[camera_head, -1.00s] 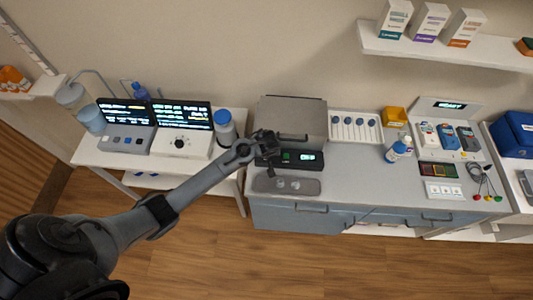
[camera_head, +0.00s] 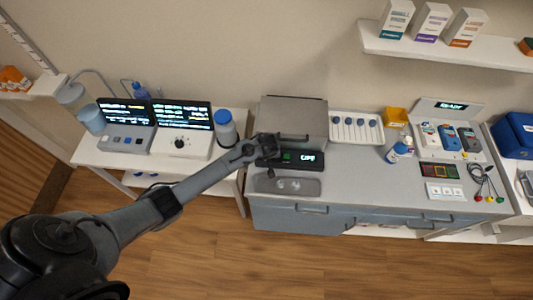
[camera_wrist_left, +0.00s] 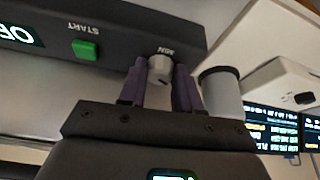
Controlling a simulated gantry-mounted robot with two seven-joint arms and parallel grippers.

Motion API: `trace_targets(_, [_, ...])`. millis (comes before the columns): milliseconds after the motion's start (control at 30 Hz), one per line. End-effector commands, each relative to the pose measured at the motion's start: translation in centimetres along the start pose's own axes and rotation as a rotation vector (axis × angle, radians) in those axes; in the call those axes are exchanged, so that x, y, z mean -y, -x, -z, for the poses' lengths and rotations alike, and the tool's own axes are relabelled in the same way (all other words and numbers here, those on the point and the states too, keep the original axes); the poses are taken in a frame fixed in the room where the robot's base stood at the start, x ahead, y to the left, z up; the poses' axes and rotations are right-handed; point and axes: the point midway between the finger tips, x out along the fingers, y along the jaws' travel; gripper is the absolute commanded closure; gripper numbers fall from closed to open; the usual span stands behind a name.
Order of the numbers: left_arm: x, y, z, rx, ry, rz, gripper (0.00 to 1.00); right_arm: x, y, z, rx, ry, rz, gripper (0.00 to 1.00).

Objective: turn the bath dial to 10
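The water bath (camera_head: 290,118) is a grey lidded box at the back of the counter. Its dark control panel (camera_head: 300,166) has a green START button (camera_wrist_left: 84,49) and a display (camera_head: 308,156) reading OFF. The bath dial (camera_wrist_left: 160,67) is a small grey knob labelled MIN, at the end of the panel beside START. My left gripper (camera_wrist_left: 159,83) has one purple finger on each side of the dial, with no clear gap between. In the head view my left gripper (camera_head: 266,147) covers the dial. My right gripper is in neither view.
A blue-capped bottle (camera_head: 225,128) stands just left of the bath. A white unit with a black knob (camera_head: 180,143) is further left. A grey tray (camera_head: 300,188) lies in front of the panel. A rack (camera_head: 355,136) stands to the right.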

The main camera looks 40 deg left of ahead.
Motion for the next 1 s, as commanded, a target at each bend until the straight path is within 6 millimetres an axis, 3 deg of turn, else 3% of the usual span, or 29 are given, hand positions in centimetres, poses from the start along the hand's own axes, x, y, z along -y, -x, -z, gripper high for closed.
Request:
trace_targets(33, [0.0,0.0,0.0,0.000,0.000,0.000,0.76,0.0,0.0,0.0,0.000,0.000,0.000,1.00])
trace_targets(200, [0.0,0.0,0.0,0.000,0.000,0.001,0.98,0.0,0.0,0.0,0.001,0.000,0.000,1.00])
trace_targets(567, [0.2,0.2,0.1,0.002,-0.061,-0.024,0.98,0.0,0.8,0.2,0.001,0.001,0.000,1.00])
trace_targets(1000, [0.6,0.3,0.2,0.003,-0.381,-0.157,0.98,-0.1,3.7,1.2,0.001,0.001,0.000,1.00])
